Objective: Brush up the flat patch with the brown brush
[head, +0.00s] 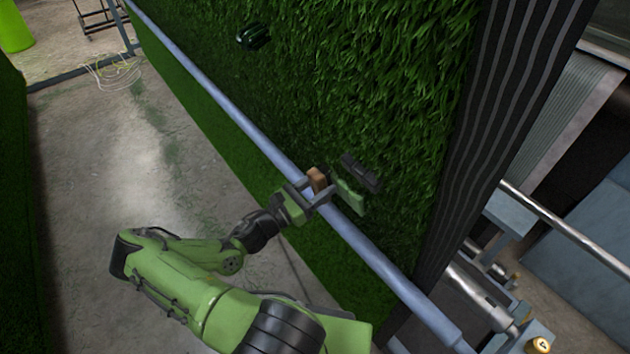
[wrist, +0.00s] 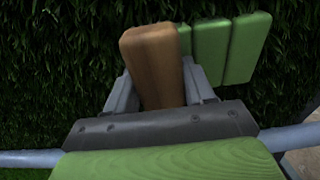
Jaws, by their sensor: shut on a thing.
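The brown brush (head: 316,179) is a small block with rounded corners. It stands up between the grey fingers of my gripper (head: 309,192), which is shut on it. In the wrist view the brown brush (wrist: 152,65) is close up at the centre, with a finger on each side. My gripper is just above the blue-grey rail, in front of the upright green turf (head: 370,100). Any bristles of the brush are hidden. I cannot make out a flat patch in the turf in either view.
A light green slatted piece (head: 350,196) is right beside the brush; it also shows in the wrist view (wrist: 228,48). A dark block (head: 361,172) is just beyond it. A dark green object (head: 254,37) is farther up the turf. The rail (head: 235,115) runs along the turf.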

